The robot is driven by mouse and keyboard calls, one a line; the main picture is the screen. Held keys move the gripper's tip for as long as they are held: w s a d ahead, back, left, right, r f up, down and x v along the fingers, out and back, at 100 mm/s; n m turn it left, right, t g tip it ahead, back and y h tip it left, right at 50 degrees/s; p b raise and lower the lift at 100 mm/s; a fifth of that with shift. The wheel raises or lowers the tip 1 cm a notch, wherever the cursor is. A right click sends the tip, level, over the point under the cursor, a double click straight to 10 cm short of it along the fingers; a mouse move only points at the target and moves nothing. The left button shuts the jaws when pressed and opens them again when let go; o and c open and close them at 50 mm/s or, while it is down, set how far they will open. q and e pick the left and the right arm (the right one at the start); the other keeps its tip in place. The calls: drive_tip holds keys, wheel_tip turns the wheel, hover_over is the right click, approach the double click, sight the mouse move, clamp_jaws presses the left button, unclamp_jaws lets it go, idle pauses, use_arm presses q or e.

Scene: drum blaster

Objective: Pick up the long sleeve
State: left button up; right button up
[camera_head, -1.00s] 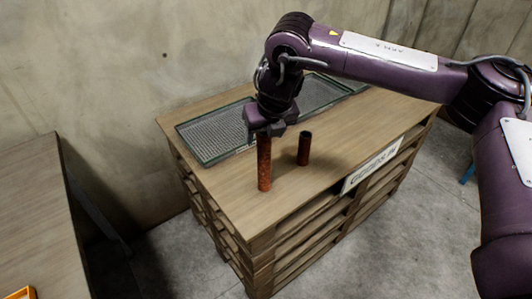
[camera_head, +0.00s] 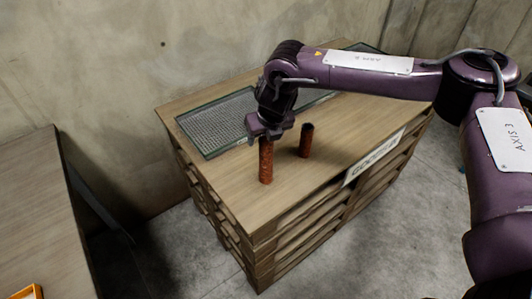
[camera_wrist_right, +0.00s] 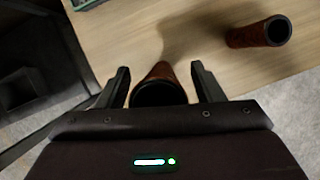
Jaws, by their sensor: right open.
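The long sleeve (camera_head: 266,165) is a rusty red-brown tube standing upright on the wooden pallet table. A shorter rusty sleeve (camera_head: 306,141) stands upright to its right. My right gripper (camera_head: 266,137) is over the top of the long sleeve, pointing down. In the right wrist view, its two fingers (camera_wrist_right: 160,85) are apart, one on each side of the long sleeve (camera_wrist_right: 161,78), with gaps visible. The short sleeve (camera_wrist_right: 262,33) shows there at the upper right, apart from the fingers. My left gripper is not in view.
A mesh tray (camera_head: 215,123) with a dark green rim lies along the back of the pallet table (camera_head: 225,185). A sign (camera_head: 374,157) is on its front edge. Another wooden table (camera_head: 40,215) stands at the left, with an orange item (camera_head: 28,292) at the bottom corner.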

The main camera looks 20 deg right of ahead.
clamp_jaws()
drive_tip(key=shift+w+r, duration=0.15)
idle(0.5)
